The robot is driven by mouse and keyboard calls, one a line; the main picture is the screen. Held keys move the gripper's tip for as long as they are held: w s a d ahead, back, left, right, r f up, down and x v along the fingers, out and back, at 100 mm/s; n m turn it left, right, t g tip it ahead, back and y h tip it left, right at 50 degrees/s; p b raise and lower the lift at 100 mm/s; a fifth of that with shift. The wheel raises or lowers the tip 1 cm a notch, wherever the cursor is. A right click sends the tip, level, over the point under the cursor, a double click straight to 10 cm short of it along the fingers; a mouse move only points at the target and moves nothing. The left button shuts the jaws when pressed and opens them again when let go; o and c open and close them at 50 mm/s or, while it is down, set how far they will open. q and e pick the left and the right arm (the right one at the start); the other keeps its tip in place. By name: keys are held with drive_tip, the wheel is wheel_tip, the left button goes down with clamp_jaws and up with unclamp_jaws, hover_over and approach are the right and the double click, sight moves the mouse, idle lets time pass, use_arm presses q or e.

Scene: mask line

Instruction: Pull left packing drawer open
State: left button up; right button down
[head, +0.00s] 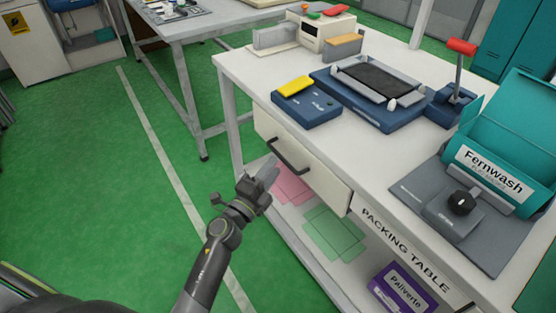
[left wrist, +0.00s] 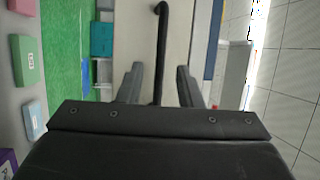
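The left packing drawer (head: 322,178) is a cream front panel under the white tabletop in the head view. It looks shut, about flush with the table frame. Its dark bar handle (head: 288,157) is on the panel. My left gripper (head: 268,172) is in front of the drawer, just below and beside the handle in the picture. In the left wrist view my left gripper (left wrist: 159,72) is open, and the handle (left wrist: 162,30) runs upright in the picture in line with the gap between the fingers. I cannot tell whether they touch. My right gripper is not in view.
The packing table (head: 235,75) holds a blue device (head: 305,112), a sealing tray (head: 372,80) and a teal Fernwash box (head: 500,150). A purple box (head: 402,290) stands on the lower shelf. Green floor (head: 120,200) in front of the drawer is clear.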

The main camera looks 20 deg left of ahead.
use_arm(q)
drive_tip(key=shift+x, duration=1.8)
clamp_jaws()
